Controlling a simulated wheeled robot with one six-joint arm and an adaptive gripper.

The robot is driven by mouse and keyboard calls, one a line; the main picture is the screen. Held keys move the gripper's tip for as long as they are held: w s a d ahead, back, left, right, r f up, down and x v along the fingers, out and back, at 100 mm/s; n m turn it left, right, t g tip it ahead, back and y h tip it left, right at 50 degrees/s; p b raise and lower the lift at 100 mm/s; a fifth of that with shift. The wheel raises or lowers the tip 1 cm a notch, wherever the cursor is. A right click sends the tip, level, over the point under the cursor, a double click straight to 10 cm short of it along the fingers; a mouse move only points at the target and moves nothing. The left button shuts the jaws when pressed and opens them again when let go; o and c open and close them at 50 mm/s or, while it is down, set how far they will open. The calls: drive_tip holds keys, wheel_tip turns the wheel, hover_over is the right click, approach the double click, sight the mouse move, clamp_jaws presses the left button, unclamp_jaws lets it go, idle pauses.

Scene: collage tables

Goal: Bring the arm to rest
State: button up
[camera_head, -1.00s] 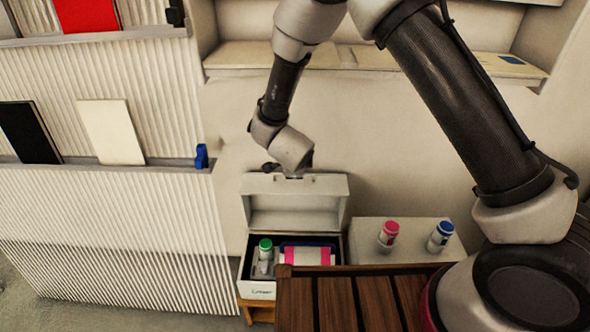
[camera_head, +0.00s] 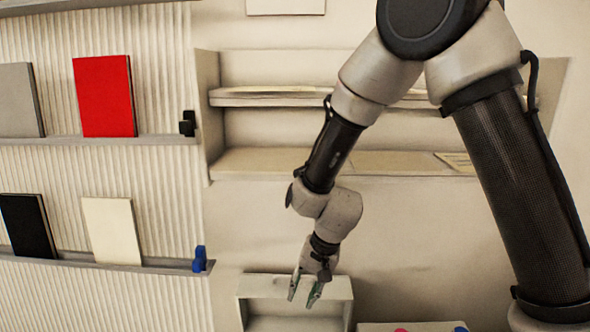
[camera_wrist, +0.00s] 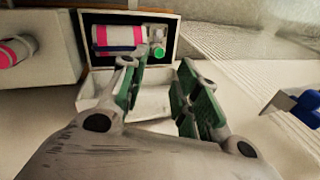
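My arm reaches down from the upper right in the head view, and my gripper (camera_head: 306,290) hangs over the raised lid (camera_head: 342,288) of a white box. In the wrist view my gripper (camera_wrist: 158,80) shows two green-padded fingers spread apart with nothing between them. Past the fingertips is the open box (camera_wrist: 174,35) with a dark interior. It holds a pink-and-white item (camera_wrist: 118,37) and a green-capped bottle (camera_wrist: 158,42). The box's contents are below the head view.
A white surface (camera_wrist: 60,60) with a pink-capped bottle (camera_wrist: 18,50) lies beside the box. A ribbed wall rack holds a red panel (camera_head: 104,97), other panels and a blue clip (camera_head: 199,260). A recessed shelf (camera_head: 300,162) is behind my arm.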

drive_tip(key=s+d+r+n+t+h, duration=0.1)
drive_tip(key=s+d+r, duration=0.3)
drive_tip(key=d+r, duration=0.4)
drive_tip(key=s+d+r+n+t+h, duration=0.1)
drive_tip(key=s+d+r, duration=0.4)
drive_tip(key=d+r, duration=0.4)
drive_tip(key=s+d+r+t+h, duration=0.1)
drive_tip(key=s+d+r, duration=0.4)
drive_tip(key=d, duration=1.2)
wheel_tip(320, 180, up, 4)
drive_tip(key=shift+s+d+r+n+t, duration=0.15)
drive_tip(key=shift+s+r+n+t, duration=0.1)
drive_tip(key=shift+n+t, duration=0.25)
drive_tip(key=shift+o, duration=0.2)
